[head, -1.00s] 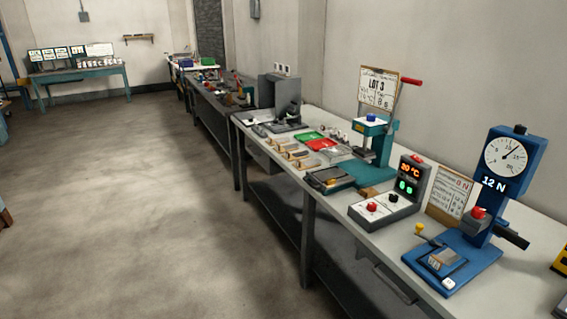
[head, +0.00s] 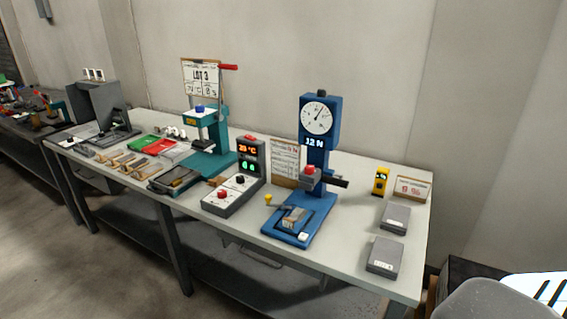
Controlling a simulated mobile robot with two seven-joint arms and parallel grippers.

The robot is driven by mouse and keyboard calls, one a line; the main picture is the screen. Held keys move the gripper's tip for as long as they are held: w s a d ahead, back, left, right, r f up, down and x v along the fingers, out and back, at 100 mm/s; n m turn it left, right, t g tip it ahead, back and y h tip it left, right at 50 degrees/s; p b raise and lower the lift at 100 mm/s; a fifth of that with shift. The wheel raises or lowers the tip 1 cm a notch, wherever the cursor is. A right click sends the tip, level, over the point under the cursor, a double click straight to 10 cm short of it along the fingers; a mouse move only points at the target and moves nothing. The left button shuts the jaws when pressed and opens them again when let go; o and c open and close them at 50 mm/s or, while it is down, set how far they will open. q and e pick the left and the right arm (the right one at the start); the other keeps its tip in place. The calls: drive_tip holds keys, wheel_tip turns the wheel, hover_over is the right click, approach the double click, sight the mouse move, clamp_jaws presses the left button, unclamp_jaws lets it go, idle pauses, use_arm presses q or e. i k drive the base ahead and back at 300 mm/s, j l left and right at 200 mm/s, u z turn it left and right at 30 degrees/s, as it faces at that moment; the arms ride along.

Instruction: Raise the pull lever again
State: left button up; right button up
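A blue pull tester (head: 318,165) stands right of the middle of the bench, with a round dial (head: 317,117) and a display reading 12 N. A dark lever (head: 336,181) sticks out to the right of its column and slopes slightly down. A red knob part (head: 310,170) sits at the column's front. A small grey sample (head: 293,215) lies on its blue base, beside a yellow-knobbed crank (head: 269,199). A teal press (head: 205,133) further left has a raised red-handled lever (head: 228,67). Neither of my grippers is in view.
A control box (head: 236,190) with red and black buttons stands left of the tester. Two grey boxes (head: 385,256) and a yellow device (head: 380,181) are to its right. The grey bench (head: 344,255) has bare room at the front right.

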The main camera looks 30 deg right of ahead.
sight(337, 180)
drive_tip(key=z, duration=1.35)
